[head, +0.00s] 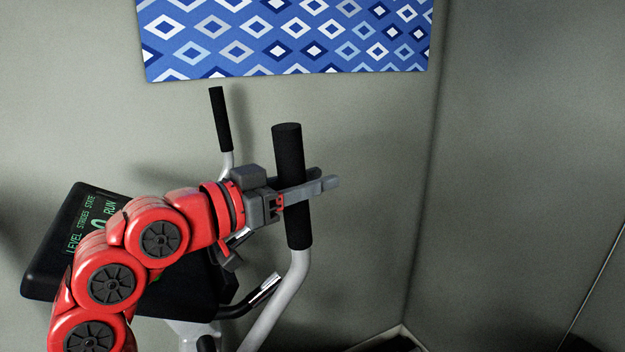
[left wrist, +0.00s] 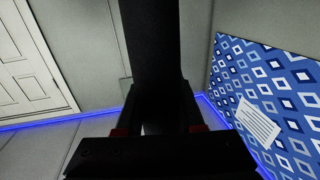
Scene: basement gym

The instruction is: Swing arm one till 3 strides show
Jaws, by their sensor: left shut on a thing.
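An elliptical-type machine stands by the wall. Its nearer swing arm has a black grip (head: 288,150) on a pale bent tube (head: 288,288). My left gripper (head: 322,182) is shut around this grip at mid-height. In the left wrist view the grip (left wrist: 150,45) runs up between the fingers. The other swing arm (head: 221,120) stands farther back, untouched. The dark console (head: 50,255) reads LEVEL, STRIDES, STATE in green, with a 0 and RUN visible. My left arm hides part of the display, so the full stride reading cannot be told. My right gripper is out of view.
A blue diamond-patterned panel (head: 285,38) hangs on the wall behind; it also shows in the left wrist view (left wrist: 285,100) with a white sheet (left wrist: 257,122). A white door (left wrist: 30,65) is at the left there. The wall corner lies right of the machine.

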